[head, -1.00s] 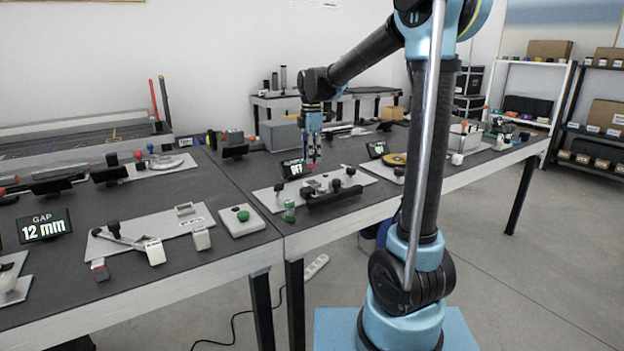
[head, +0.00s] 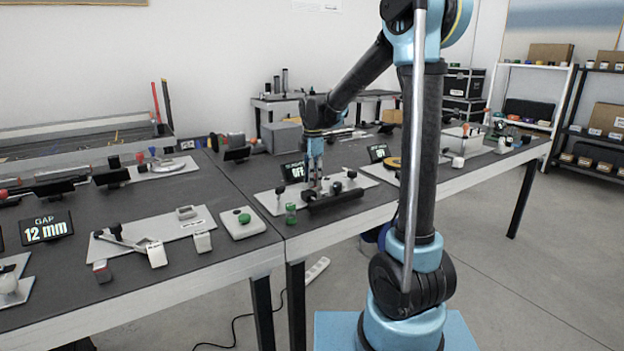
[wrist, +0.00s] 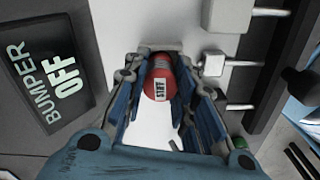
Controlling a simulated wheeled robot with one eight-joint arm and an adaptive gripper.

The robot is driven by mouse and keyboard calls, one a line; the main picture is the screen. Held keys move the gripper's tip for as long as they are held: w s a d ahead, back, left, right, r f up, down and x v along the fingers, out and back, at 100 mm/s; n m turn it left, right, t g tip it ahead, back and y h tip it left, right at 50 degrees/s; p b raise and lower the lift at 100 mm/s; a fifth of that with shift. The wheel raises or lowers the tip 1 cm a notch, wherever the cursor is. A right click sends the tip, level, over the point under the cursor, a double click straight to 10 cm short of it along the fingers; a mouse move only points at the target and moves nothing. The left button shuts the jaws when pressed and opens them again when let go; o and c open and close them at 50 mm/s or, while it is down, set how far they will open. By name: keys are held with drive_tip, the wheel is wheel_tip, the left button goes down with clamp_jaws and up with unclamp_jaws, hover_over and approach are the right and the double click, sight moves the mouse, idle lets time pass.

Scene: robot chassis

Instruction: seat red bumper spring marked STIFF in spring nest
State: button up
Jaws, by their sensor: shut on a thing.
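A red bumper spring (wrist: 160,82) with a white label reading STIFF sits between my fingertips in the wrist view. My gripper (wrist: 160,72) is shut on it, with one blue-and-grey finger on each side. In the head view my gripper (head: 314,186) points straight down, low over the light bumper plate (head: 268,203); the spring cannot be made out there. The spring nest cannot be told apart for certain; the area under the spring is hidden by it and the fingers. A dark display (wrist: 48,75) reads BUMPER OFF beside the plate; it also shows in the head view (head: 301,172).
A dark bar (head: 334,200) runs along the plate's front, with rods and pale blocks (wrist: 216,62) beside my right finger. A green cylinder (head: 291,213) stands at the plate's front left. A white pad with a green knob (head: 244,219) lies further left.

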drive_tip(key=o, duration=1.1)
drive_tip(key=shift+c, duration=0.2)
wheel_tip(320, 180, up, 11)
drive_tip(key=s+d+m, duration=0.6)
drive_tip(key=s+d, duration=0.3)
drive_tip(key=s+d+f+m+t, duration=0.1)
drive_tip(key=s+d+f+m, duration=0.5)
drive_tip(key=s+f, duration=0.3)
drive_tip(key=s+d+f+m+t, duration=0.1)
drive_tip(key=s+d+f+m, duration=0.5)
drive_tip(key=s+f+m, duration=0.3)
drive_tip(key=s, duration=0.4)
drive_tip(key=shift+s+d+f+m, duration=0.2)
drive_tip(key=shift+s+m, duration=0.1)
drive_tip(key=shift+s, duration=0.1)
